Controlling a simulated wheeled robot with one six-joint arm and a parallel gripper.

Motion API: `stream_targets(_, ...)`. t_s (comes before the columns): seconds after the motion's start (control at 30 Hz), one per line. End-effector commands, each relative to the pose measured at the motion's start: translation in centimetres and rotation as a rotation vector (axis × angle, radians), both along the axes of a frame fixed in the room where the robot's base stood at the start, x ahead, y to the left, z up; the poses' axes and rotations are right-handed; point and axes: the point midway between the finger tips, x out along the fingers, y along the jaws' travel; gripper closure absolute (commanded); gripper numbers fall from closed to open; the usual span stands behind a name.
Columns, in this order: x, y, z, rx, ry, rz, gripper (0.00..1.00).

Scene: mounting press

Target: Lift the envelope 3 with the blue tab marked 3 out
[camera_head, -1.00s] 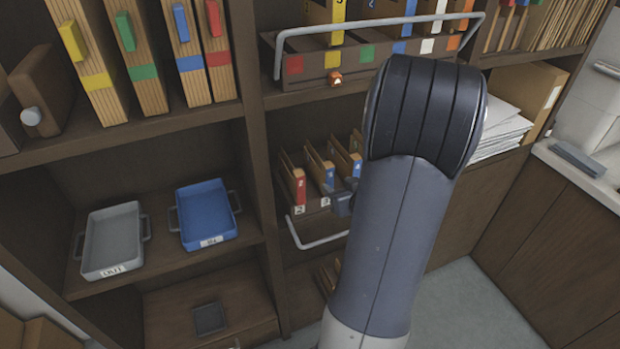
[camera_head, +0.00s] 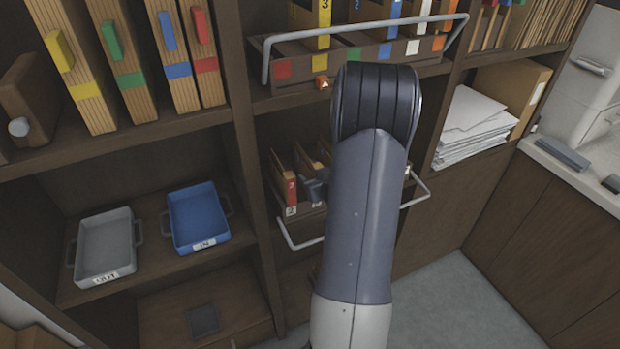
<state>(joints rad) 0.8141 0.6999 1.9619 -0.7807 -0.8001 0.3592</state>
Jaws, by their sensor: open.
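The lower file bin (camera_head: 303,232) sits on the middle shelf, with several brown envelopes standing in it. The leftmost envelope (camera_head: 282,170) has a red tab. A second envelope (camera_head: 306,160) stands just right of it. Its tab is hidden behind my gripper, so I cannot read a blue tab marked 3 now. My gripper (camera_head: 313,189) is a small grey shape at the front of the bin, right beside the red tab. It is open, but my arm hides most of it. I cannot tell whether it touches an envelope.
An upper bin (camera_head: 300,80) with coloured labels and a grey rail (camera_head: 370,27) overhangs the lower one. The lower bin has its own rail (camera_head: 302,246). A grey OUT tray (camera_head: 105,245) and blue IN tray (camera_head: 198,215) stand left. Papers (camera_head: 470,125) lie right.

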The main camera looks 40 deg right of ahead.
Motion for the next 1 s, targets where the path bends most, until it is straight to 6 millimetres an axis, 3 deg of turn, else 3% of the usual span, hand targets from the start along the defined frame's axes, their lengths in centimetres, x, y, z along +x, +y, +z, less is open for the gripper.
stream_targets(0.07,-0.02,0.01,0.00,0.000,0.000,0.000,0.51)
stream_targets(0.67,-0.05,0.00,0.01,0.000,0.000,0.000,0.99)
stream_targets(1.0,-0.04,0.00,0.04,0.000,0.000,0.000,1.00)
